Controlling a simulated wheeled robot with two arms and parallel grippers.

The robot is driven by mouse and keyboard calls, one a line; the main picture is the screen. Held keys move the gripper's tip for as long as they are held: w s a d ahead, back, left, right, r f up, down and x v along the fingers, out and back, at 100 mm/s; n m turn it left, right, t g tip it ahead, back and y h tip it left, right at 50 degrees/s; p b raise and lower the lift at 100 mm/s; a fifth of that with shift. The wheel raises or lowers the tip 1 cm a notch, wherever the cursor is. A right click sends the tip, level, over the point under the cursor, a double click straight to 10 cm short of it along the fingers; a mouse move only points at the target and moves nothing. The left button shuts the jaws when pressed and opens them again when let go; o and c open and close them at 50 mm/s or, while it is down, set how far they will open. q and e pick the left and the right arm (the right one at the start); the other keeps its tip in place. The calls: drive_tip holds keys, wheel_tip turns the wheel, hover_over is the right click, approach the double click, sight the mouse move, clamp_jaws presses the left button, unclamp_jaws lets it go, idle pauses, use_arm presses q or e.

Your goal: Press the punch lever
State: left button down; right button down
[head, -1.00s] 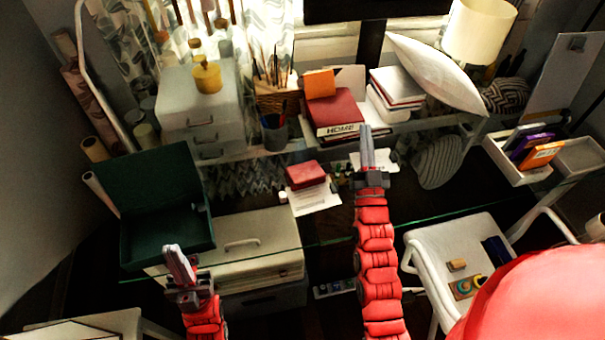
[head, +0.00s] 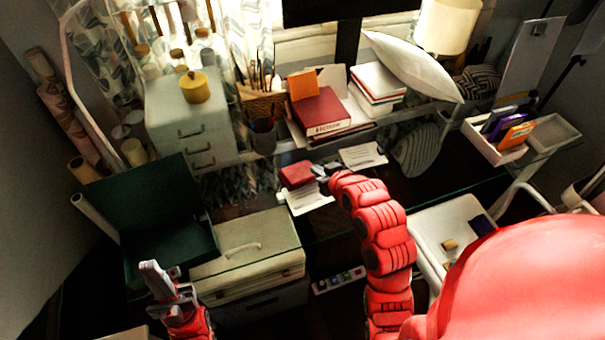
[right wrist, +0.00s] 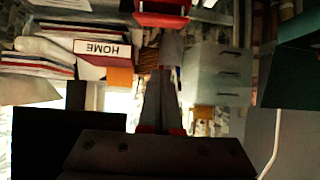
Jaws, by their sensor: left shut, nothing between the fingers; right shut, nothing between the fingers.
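The red punch (head: 297,174) sits on a white sheet of paper (head: 308,199) on the glass desk; I cannot make out its lever separately. My right gripper (head: 322,171) is shut and empty, close beside the punch's right side; whether it touches is unclear. In the right wrist view, a red object, likely the punch (right wrist: 162,12), is at the top edge, just beyond the fingertips of my right gripper (right wrist: 171,42). My left gripper (head: 152,272) is shut and empty at lower left, in front of the green open box (head: 135,205), away from the punch.
Behind the punch are a red book stack (head: 320,110), a pencil cup (head: 263,138) and a grey drawer unit (head: 190,125). A beige case (head: 245,245) stands in front. A white chair (head: 440,222) is at right. Another paper (head: 363,156) lies right of the punch.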

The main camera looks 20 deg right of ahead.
idle(0.3)
hover_over(306, 179)
drive_tip(key=w, duration=0.1)
wheel_tip(306, 179, down, 5)
drive_tip(key=shift+a+f, duration=0.1)
drive_tip(key=shift+s+f+p, duration=0.25)
drive_tip(key=shift+f+p, duration=0.35)
drive_tip(key=shift+f, duration=0.65)
drive_tip(key=shift+s+f+p, duration=0.3)
drive_tip(key=shift+f, duration=0.6)
